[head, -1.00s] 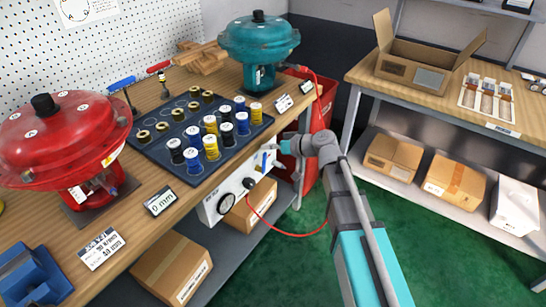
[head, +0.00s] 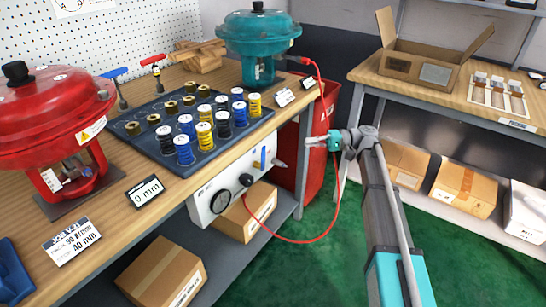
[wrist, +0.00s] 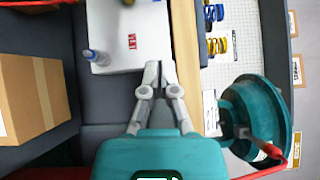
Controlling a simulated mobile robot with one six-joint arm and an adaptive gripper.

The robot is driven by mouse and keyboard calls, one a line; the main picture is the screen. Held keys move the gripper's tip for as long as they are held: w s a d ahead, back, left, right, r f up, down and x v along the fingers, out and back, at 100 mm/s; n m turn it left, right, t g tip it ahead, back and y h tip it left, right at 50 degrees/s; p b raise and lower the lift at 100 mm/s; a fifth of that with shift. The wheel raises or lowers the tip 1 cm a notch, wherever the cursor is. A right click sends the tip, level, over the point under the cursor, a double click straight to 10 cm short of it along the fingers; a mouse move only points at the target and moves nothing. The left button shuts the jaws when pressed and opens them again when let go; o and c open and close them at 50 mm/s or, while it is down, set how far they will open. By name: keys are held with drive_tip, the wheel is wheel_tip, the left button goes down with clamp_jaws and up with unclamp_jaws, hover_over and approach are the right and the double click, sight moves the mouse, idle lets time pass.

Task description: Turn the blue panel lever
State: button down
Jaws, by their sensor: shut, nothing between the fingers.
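The blue lever (head: 263,157) stands upright on the front of the white panel box (head: 222,199) under the bench top. My gripper (head: 309,141) is to the right of the box in the head view, apart from the lever. Its fingers are together and empty. In the wrist view, my gripper's fingertips (wrist: 156,66) are close to the edge of the white box (wrist: 128,52), which bears red lettering. A grey and blue fitting (wrist: 93,56) sticks out from the box there. I cannot make out the blue lever for sure in the wrist view.
A red hose (head: 334,200) loops from the box up to the teal actuator (head: 259,42), passing near my gripper. The bench top overhangs the box. A red bin (head: 321,165) stands behind my gripper. Cardboard boxes sit on the shelf below.

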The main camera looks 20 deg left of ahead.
drive_tip(key=shift+d, duration=0.1)
idle(0.3)
drive_tip(key=s+d+x, duration=0.1)
drive_tip(key=s+x, duration=0.1)
drive_tip(key=x, duration=1.1)
drive_tip(key=shift+s+d+p, duration=0.2)
drive_tip(key=shift+p, duration=0.15)
drive_tip(key=shift+r, duration=0.15)
drive_tip(key=shift+s+a, duration=0.15)
drive_tip(key=shift+s, duration=0.5)
